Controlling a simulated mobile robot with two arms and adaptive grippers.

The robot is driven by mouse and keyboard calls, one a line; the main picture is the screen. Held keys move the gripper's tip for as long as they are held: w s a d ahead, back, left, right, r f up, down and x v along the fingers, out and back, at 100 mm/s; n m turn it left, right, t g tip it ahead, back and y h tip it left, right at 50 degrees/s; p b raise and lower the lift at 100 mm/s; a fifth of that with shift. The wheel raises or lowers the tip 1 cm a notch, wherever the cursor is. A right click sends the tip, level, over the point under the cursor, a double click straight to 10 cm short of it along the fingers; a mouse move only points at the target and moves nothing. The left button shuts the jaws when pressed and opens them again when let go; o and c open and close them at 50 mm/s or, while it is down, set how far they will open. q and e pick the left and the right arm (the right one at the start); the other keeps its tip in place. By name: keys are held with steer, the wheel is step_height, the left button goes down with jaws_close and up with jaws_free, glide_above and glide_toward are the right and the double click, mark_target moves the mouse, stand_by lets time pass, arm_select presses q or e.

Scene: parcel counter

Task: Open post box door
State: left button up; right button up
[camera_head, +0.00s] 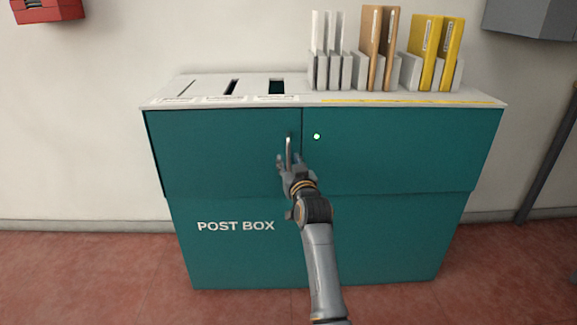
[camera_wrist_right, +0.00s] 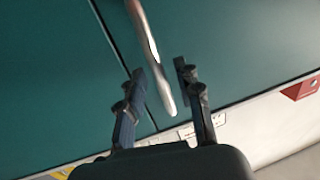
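The teal post box (camera_head: 236,258) stands against the wall. Its upper left door (camera_head: 215,150) lies flush with the front, beside the vertical seam. A slim silver handle (camera_head: 288,146) is on this door near the seam. It also shows large in the right wrist view (camera_wrist_right: 147,38). My right gripper (camera_head: 286,160) is at the handle. In the right wrist view my right gripper (camera_wrist_right: 160,71) is open, with one finger on each side of the handle's end. Gaps show between the fingers and the handle. My left gripper is not in view.
The light top (camera_head: 210,88) has several slots at left and racks of white, brown and yellow envelopes (camera_head: 424,50) at right. A small bright round spot (camera_head: 316,136) is on the right panel. A red box (camera_head: 45,10) and a grey box (camera_head: 530,18) hang above. Floor in front looks clear.

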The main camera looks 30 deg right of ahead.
steer(key=shift+w+d, duration=0.25)
steer(key=shift+w, duration=0.35)
jaws_close()
steer(key=shift+s+a, duration=0.1)
steer(key=shift+a, duration=0.05)
